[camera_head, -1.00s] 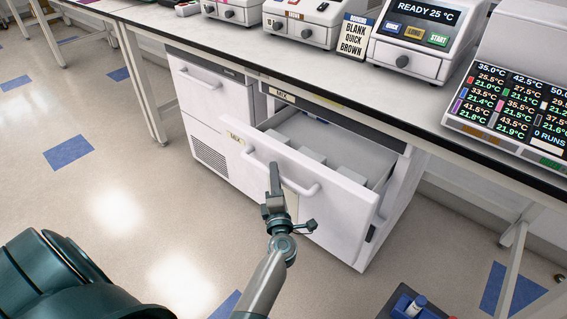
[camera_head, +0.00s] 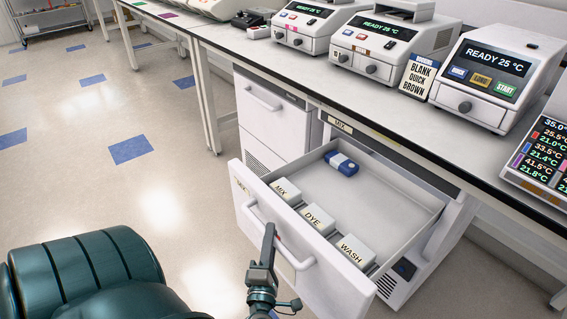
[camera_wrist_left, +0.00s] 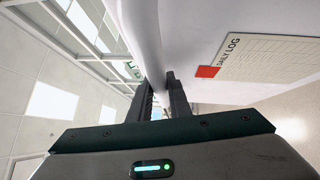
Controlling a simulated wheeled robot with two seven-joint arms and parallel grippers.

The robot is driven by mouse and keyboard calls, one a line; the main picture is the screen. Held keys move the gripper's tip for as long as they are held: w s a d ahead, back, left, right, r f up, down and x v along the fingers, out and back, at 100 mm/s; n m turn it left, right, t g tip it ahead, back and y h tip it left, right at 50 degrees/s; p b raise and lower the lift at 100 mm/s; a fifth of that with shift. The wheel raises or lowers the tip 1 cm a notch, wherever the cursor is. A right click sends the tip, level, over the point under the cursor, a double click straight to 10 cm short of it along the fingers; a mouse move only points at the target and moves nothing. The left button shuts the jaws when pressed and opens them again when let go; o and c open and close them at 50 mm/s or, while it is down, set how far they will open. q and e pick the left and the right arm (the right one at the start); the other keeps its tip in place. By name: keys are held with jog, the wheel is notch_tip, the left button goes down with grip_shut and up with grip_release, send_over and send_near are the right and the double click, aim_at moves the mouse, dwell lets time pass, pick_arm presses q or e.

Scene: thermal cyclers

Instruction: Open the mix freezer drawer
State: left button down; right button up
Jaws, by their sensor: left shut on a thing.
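The white mix freezer drawer (camera_head: 385,185) stands pulled well out from under the bench in the head view. Its front leans toward me, with a long white bar handle (camera_head: 291,256) across it. My left gripper (camera_head: 268,236) is shut on the handle. In the left wrist view the two dark fingers (camera_wrist_left: 160,95) sit on either side of the white handle (camera_wrist_left: 147,35). White boxes marked MIX (camera_head: 284,191), DYE (camera_head: 318,218) and WASH (camera_head: 355,250) sit in a row behind the drawer front. A blue packet (camera_head: 341,164) lies at the drawer's back left. My right gripper is not in view.
A closed white drawer (camera_head: 272,112) stands left of the open one. The bench (camera_head: 330,75) above carries several thermal cyclers (camera_head: 490,80) and a sign reading BLANK QUICK BROWN (camera_head: 418,77). A daily log card (camera_wrist_left: 265,60) is on the drawer front. The floor at left is clear.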

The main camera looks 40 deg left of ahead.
pick_arm(q)
jog(key=shift+s+f, duration=0.1)
jog(key=shift+s, duration=0.3)
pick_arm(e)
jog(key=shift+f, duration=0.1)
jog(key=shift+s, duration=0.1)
pick_arm(q)
jog(key=c, duration=1.6)
grip_release()
jog(key=shift+c, duration=0.2)
